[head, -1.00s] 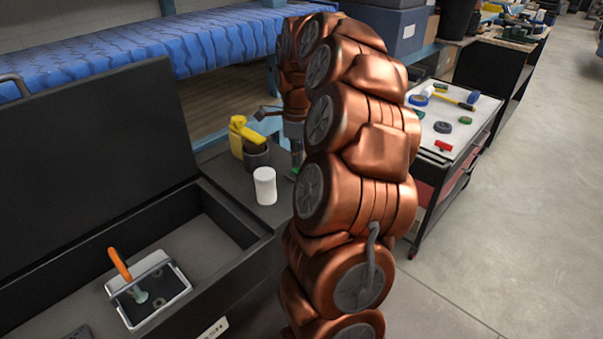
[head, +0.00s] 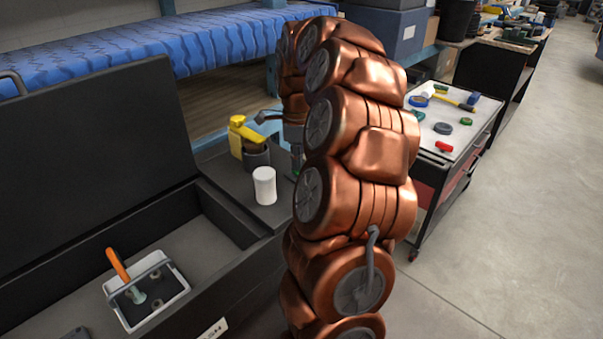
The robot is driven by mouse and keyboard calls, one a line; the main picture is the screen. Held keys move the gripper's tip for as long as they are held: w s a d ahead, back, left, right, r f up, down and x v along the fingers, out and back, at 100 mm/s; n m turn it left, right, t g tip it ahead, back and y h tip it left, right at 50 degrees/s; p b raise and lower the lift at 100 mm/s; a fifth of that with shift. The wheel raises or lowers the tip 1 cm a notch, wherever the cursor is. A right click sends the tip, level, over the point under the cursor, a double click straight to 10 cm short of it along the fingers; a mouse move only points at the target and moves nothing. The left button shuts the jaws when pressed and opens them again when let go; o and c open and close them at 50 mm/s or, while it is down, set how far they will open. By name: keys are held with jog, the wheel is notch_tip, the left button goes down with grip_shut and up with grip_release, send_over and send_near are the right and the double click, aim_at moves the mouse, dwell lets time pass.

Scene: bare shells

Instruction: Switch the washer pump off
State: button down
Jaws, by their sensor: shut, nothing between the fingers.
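The washer is a dark open-lidded tub (head: 215,262) at the left, with a partly cut-off label on its front. A dark side ledge (head: 225,170) adjoins it. A small green part (head: 295,176), perhaps the pump switch, shows at the ledge's right, mostly hidden by my copper arm; its position cannot be read. My gripper (head: 297,160) is shut and empty, pointing down just above or at that green part. My arm covers most of it, so I cannot tell whether it touches.
A white basket (head: 183,291) with an orange-handled tool (head: 117,264) sits in the tub. A tool cart (head: 457,150) is at the right; open floor lies beyond.

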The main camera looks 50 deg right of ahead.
jog(key=shift+f, duration=0.3)
jog(key=shift+r, duration=3.55)
jog(key=shift+a, duration=0.1)
